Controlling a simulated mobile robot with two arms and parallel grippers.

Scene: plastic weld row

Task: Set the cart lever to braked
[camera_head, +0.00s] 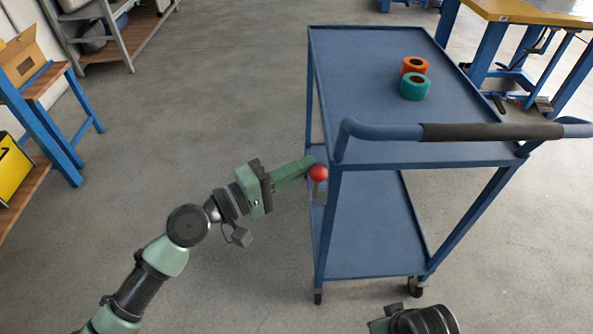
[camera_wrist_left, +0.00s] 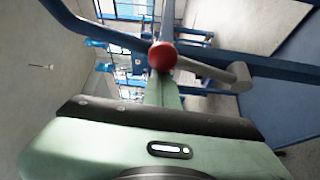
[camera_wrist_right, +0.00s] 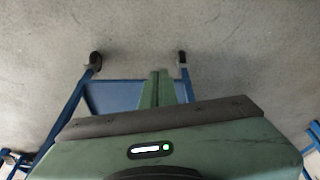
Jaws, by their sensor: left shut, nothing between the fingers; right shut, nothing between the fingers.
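The blue cart (camera_head: 375,70) stands right of centre in the head view. Its lever has a red ball knob (camera_head: 318,173) at the near left corner, below the handle. In the left wrist view the red knob (camera_wrist_left: 162,56) is at the fingertips, with a grey lever rod (camera_wrist_left: 210,70) running right to a pivot on the cart frame. My left gripper (camera_head: 312,161) is shut and empty, its fingertips right beside the knob; I cannot tell whether they touch. My right gripper (camera_wrist_right: 160,75) is shut and empty, pointing toward the cart's lower part; its fingers are out of the head view.
The cart's push handle (camera_head: 380,132) with a dark grip crosses above the lever. Orange (camera_head: 414,66) and teal (camera_head: 415,87) rolls sit on the top shelf. A workbench (camera_head: 530,12) stands at the back right. The floor left of the cart is clear.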

